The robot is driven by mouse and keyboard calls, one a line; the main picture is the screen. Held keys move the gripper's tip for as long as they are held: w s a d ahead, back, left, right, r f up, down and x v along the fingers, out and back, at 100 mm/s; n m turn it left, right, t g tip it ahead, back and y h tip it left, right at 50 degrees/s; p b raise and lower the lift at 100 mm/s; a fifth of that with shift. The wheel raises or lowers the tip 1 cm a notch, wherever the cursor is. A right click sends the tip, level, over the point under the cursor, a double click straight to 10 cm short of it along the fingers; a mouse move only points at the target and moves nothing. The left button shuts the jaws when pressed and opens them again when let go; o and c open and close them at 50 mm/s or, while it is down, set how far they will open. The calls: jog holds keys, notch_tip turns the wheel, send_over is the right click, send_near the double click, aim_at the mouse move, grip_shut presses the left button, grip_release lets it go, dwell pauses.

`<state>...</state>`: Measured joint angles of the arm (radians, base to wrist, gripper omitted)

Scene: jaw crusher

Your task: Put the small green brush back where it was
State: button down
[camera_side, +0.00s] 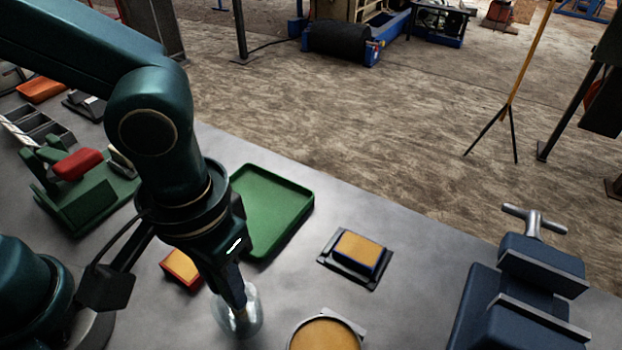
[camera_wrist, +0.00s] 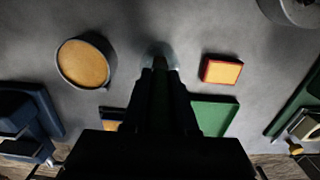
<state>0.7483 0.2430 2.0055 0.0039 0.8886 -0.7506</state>
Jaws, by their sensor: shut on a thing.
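My gripper (camera_side: 240,296) points down at a clear glass jar (camera_side: 252,318) on the grey bench. The gripper is shut, and a dark green strip between the fingers in the wrist view looks like the small green brush (camera_wrist: 160,92). A tan tip, seemingly its bristles, shows below the fingers in the side view, within the jar's outline. The fingers hide most of the brush. I cannot tell whether it touches the jar's bottom. The jar also shows past the fingertips in the wrist view (camera_wrist: 158,48).
A red block with a yellow top (camera_side: 180,267) sits left of the jar, and a round tan-filled tin (camera_side: 325,335) sits right. Behind are a green tray (camera_side: 272,205) and a yellow-topped block (camera_side: 358,250) on a dark holder. A blue vise (camera_side: 525,290) stands right, a green machine (camera_side: 85,195) left.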

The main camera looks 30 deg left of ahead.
jog(key=c, duration=0.7)
grip_release()
jog(key=shift+f, duration=0.1)
notch_tip(320, 180, up, 12)
jog(key=shift+f, duration=0.2)
jog(key=shift+a+r, duration=0.15)
jog(key=shift+r, duration=0.25)
jog(key=shift+w+a+f+t, duration=0.1)
jog(key=shift+a+f+t, duration=0.7)
jog(key=shift+a, duration=1.75)
jog(key=shift+w+a+f+t, duration=0.15)
jog(key=shift+a+f+t, duration=0.6)
jog(key=shift+a, duration=1.75)
jog(key=shift+w+a+f+t, duration=0.1)
jog(key=shift+a+f+t, duration=0.2)
jog(key=shift+a+t, duration=1.6)
